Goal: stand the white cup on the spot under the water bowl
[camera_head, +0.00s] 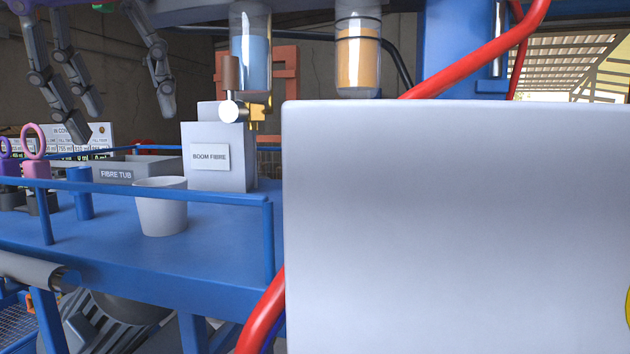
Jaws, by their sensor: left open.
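The white cup (161,212) stands upright on the blue table near its front rail. The water bowl (251,52), a clear vessel with blue liquid, hangs at the top, up and right of the cup. The spot under it cannot be made out; the BOOM FIBRE box and a tap handle are in that area. My left gripper (122,128) is open and empty at the upper left, its fingers pointing down. In the picture it is above and left of the cup, clear of it. My right gripper is not in view.
A large pale panel (450,220) blocks the right half. A blue rail (140,188) runs along the table front. The FIBRE TUB (117,175) and BOOM FIBRE box (225,176) stand behind the cup. A vessel of orange liquid (358,55) hangs right of the water bowl.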

